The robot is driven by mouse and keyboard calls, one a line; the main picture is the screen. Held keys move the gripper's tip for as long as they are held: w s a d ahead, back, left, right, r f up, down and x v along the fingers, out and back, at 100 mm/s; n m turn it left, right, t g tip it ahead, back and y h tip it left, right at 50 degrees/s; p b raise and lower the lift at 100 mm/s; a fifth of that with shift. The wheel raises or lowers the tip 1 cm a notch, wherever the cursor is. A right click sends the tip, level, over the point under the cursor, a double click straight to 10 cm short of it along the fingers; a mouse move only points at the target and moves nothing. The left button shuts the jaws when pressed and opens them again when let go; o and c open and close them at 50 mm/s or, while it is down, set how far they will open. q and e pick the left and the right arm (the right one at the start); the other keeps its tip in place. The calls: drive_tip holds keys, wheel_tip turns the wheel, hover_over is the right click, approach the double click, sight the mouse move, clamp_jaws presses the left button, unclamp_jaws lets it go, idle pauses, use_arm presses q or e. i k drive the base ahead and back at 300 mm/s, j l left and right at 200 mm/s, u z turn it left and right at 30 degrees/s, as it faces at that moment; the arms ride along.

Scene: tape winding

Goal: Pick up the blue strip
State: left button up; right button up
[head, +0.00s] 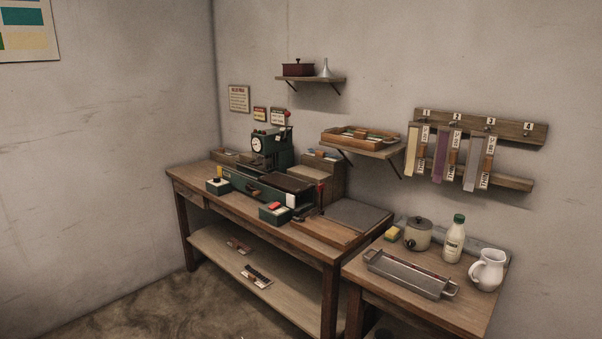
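I see no thing that is clearly a blue strip. A wall rack (520,131) at the right has hooks numbered 1 to 4. A pale yellow strip (412,152) hangs under 1, a purple strip (441,157) under 2 and a grey strip (472,168) under 3. Hook 4 is bare. Small bluish pieces (322,153) lie on the stepped wooden block behind the green machine (268,187), too small to make out. Neither of my grippers is in view.
The long wooden workbench (318,247) holds the machine and a grey plate (356,214). The lower side table (468,313) holds a metal tray (408,276), a lidded pot (418,234), a bottle (454,240) and a white jug (487,270). The floor at front left is clear.

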sight(317, 153)
drive_tip(key=i+j, duration=0.25)
drive_tip(key=i, duration=0.2)
drive_tip(key=i+j, duration=0.2)
drive_tip(key=i, duration=0.3)
drive_tip(key=i+j, duration=0.25)
drive_tip(key=i, duration=0.2)
drive_tip(key=u, duration=0.05)
